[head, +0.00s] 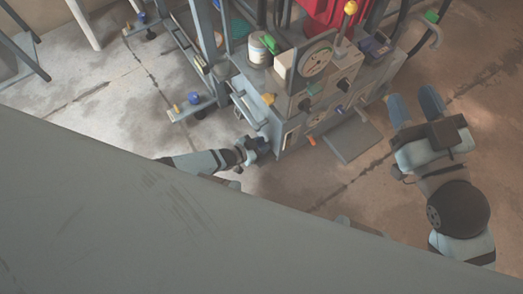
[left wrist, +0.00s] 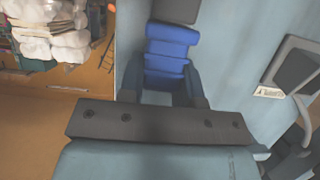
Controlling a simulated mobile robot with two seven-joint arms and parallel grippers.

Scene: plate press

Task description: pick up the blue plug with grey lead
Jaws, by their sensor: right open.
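A saturated blue, ridged block that looks like the blue plug (left wrist: 172,42) shows in the left wrist view, against a pale blue-grey panel. My left gripper (left wrist: 168,78) has its two fingers apart on either side of its lower end. Whether they press on it cannot be told. No grey lead can be made out. In the head view my left gripper (head: 258,148) is beside the lower left corner of the press (head: 318,75); the plug there is hidden or too small to tell. My right gripper (head: 416,106) is open and empty, right of the press.
A large grey surface (head: 120,210) fills the lower left of the head view and hides part of my left arm. A frame foot with a blue knob (head: 194,98) stands left of the press. Concrete floor (head: 360,190) is clear between the press and my right arm.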

